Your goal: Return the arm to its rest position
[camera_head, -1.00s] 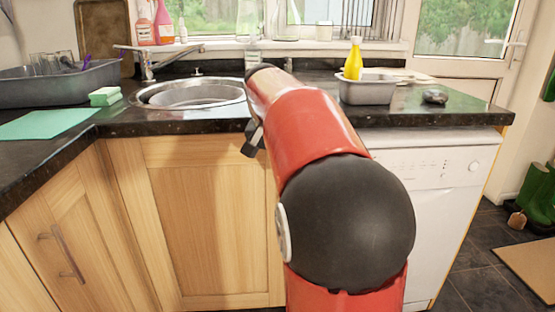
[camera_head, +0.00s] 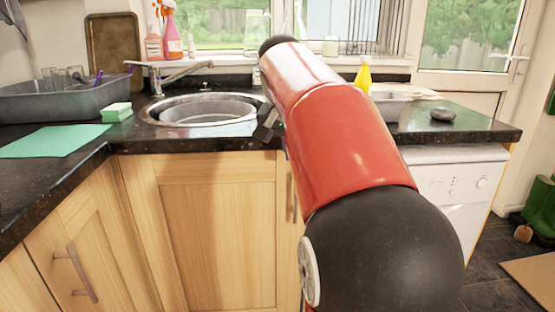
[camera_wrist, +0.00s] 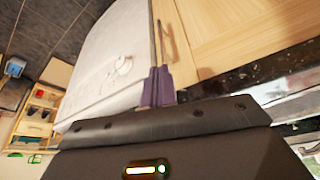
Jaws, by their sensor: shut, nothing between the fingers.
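My red and black arm rises from the bottom right of the head view and reaches over the front of the counter. My gripper (camera_wrist: 158,76) shows in the wrist view as two purple fingers pressed together, with nothing between them. Beyond the fingers lie the white appliance front (camera_wrist: 112,62) and a wooden cupboard door (camera_wrist: 225,28), both seen tilted. In the head view the arm hides the fingers; only a dark part near the wrist shows by the counter edge.
The black counter (camera_head: 95,143) holds a sink (camera_head: 205,108), a grey dish tub (camera_head: 60,98), a green-white sponge (camera_head: 117,112), a green cloth (camera_head: 55,141) and a dark stone-like object (camera_head: 443,114). A yellow bottle (camera_head: 363,75) stands behind the arm. Green boots (camera_head: 541,208) stand at right.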

